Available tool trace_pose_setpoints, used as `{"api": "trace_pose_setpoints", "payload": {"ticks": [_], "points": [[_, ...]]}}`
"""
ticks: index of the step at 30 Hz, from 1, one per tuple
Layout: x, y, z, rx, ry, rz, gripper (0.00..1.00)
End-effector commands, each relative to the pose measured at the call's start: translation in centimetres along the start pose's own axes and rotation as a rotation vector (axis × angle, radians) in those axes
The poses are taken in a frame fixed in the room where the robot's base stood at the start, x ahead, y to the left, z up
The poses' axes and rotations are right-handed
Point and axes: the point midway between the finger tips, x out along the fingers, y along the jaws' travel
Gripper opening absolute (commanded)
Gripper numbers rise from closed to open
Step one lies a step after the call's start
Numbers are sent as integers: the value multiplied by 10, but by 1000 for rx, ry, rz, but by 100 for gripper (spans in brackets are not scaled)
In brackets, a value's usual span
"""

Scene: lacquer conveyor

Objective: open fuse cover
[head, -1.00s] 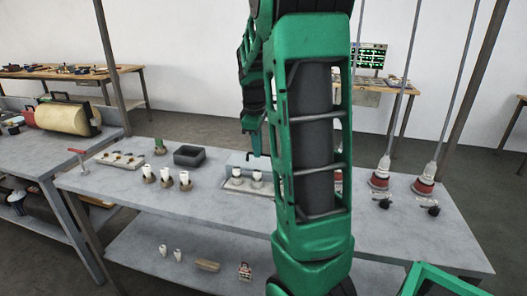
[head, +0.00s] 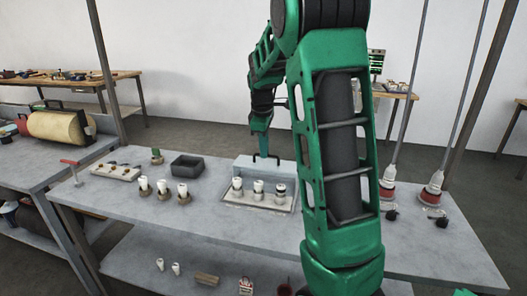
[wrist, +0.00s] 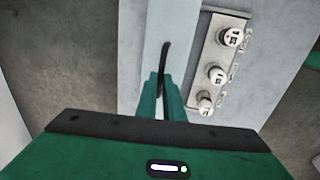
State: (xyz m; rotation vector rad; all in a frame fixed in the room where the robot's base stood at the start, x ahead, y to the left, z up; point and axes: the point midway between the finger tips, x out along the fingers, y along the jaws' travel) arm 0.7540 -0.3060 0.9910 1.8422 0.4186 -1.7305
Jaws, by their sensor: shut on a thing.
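The fuse cover (head: 246,166) is a pale grey lid with a dark handle. In the head view it stands raised behind a row of three white fuses (head: 258,187) on a light base plate, leaving them uncovered. In the wrist view the cover (wrist: 183,25) is a pale panel beside the fuses (wrist: 216,75). My gripper (head: 263,156) comes down from above at the cover's top. In the wrist view its green fingers (wrist: 161,88) are shut on the dark handle (wrist: 164,60). The exact contact is partly hidden by the fingers.
Loose white fuses in brown holders (head: 162,188) stand left of the base plate. A dark open box (head: 187,168) is behind them. Red-based hanging tools (head: 388,190) are at the right. The bench (head: 130,215) is clear at front left.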

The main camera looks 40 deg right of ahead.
Motion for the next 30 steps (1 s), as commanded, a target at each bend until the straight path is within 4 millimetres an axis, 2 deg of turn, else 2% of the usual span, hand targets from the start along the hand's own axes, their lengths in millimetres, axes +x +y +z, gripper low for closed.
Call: {"api": "trace_pose_setpoints", "payload": {"ticks": [1,3,14,20,30], "points": [[-2,4,-1,3,4,11,10],[-2,4,0,3,4,11,26],[-4,2,0,2,2,6,26],[-29,2,0,2,4,8,26],[-89,2,-1,1,4,9,26]]}}
